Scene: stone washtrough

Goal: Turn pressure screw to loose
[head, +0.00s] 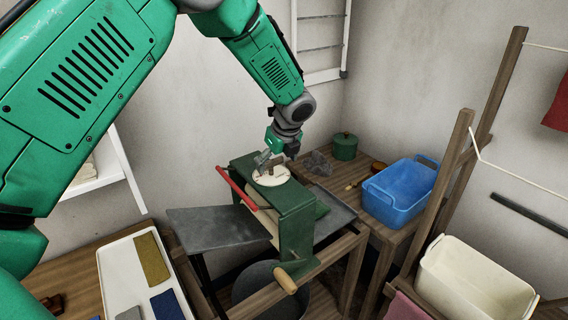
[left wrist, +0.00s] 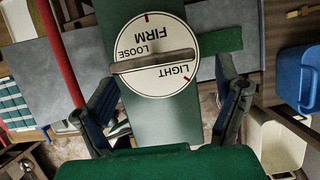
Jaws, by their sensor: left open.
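The pressure screw is a grey bar handle (left wrist: 153,61) across a round white dial (left wrist: 148,84) marked LOOSE, FIRM and LIGHT, with red ticks. It sits on top of the green mangle frame (head: 297,222); the dial also shows in the head view (head: 271,179). In the left wrist view the bar lies nearly level, its left end close to the LOOSE mark. I cannot tell which end points. My left gripper (head: 268,160) is above the dial, with its fingers (left wrist: 166,106) spread wide and nothing between them. My right gripper is out of view.
A red lever (head: 236,188) runs along the mangle's left side, and a wooden crank grip (head: 286,280) is at its front. Grey boards (head: 212,228) extend at the sides. A blue tub (head: 395,205) and green pot (head: 344,146) stand right. A white tray (head: 120,268) lies left.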

